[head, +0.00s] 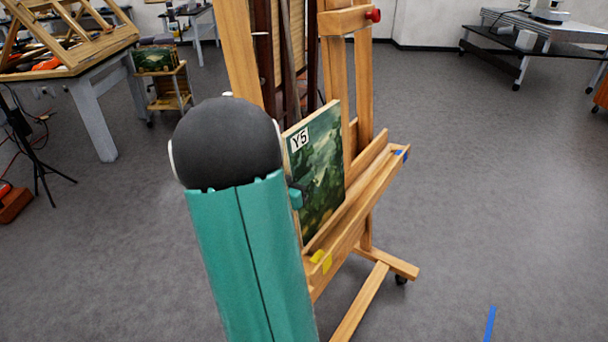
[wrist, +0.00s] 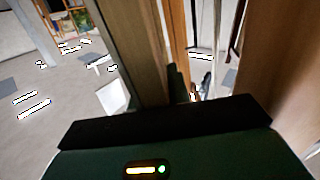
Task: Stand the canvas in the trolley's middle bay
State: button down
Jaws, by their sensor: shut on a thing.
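The canvas (head: 322,168) is a dark green landscape with a "Y5" label at its top left corner. It stands nearly upright on the ledge of a wooden easel (head: 376,182) in the head view. My gripper (head: 296,196) is shut on the canvas's left edge, mostly hidden behind my teal and black arm.
A grey table (head: 95,105) with a wooden frame on it stands left of the trolley. A black tripod (head: 38,150) and cables stand at far left. The easel's legs spread low at right. Grey floor is clear between easel and trolley.

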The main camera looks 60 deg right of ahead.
jog(key=c, duration=1.2)
grip_release()
jog(key=shift+c, duration=0.2)
jog(key=shift+f, duration=0.1)
jog(key=shift+a, duration=0.1)
jog(key=w+a, duration=0.2)
jog(key=a, duration=1.1)
jog(key=shift+w+a, duration=0.15)
jog(key=shift+a, duration=0.1)
